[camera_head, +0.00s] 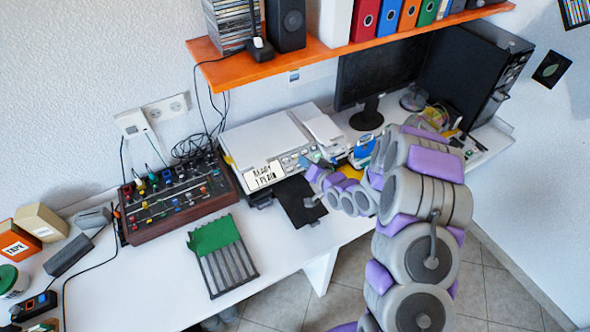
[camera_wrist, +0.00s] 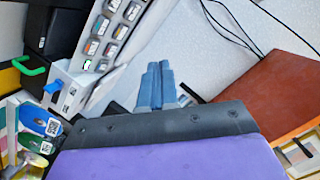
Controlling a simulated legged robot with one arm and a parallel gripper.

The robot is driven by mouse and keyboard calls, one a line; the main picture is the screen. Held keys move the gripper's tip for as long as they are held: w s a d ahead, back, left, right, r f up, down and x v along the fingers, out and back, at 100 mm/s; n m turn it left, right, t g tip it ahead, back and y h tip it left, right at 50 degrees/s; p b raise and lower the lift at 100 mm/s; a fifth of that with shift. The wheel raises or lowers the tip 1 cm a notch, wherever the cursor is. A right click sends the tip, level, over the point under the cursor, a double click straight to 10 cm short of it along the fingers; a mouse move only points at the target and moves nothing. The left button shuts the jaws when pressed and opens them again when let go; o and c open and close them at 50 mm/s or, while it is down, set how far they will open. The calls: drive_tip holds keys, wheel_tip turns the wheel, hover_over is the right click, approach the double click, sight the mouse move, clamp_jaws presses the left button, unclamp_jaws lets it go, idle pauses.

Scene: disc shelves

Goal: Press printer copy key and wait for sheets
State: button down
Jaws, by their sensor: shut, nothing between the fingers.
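The white printer (camera_head: 268,140) stands on the desk under the shelf. A panel of several keys (camera_head: 293,160) runs along its front, beside a label-like display (camera_head: 264,175) whose text I read only partly. In the wrist view the key panel (camera_wrist: 113,30) lies at upper left, with a small green mark near its lower end. I cannot tell which key is the copy key. My gripper (camera_head: 314,168) is at the printer's front right. Its blue-grey fingers (camera_wrist: 158,66) are together and empty, right of the keys in the wrist view. Contact with the printer is unclear.
A dark tray (camera_head: 298,201) projects from the printer's front; no sheets are clear on it. A mixer (camera_head: 176,196) stands left, and a green-and-grey striped item (camera_head: 222,256) lies in front. An orange shelf (camera_head: 345,52) overhangs the printer. A monitor (camera_head: 385,72) stands right.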

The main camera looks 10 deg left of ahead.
sight(290, 170)
drive_tip(key=w+a+f, duration=0.1)
drive_tip(key=f, duration=0.1)
drive_tip(key=w+a+f+b, duration=0.1)
drive_tip(key=a+f, duration=0.1)
drive_tip(key=f, duration=0.1)
drive_tip(key=w+a+f+b, duration=0.1)
drive_tip(key=f, duration=0.2)
drive_tip(key=shift+w+a, duration=0.25)
drive_tip(key=shift+a, duration=0.3)
drive_tip(key=shift+d+r, duration=0.1)
drive_tip(key=shift+d, duration=0.85)
drive_tip(key=shift+a, duration=0.8)
drive_tip(key=shift+d, duration=0.65)
drive_tip(key=shift+a, duration=0.5)
drive_tip(key=shift+d, duration=0.35)
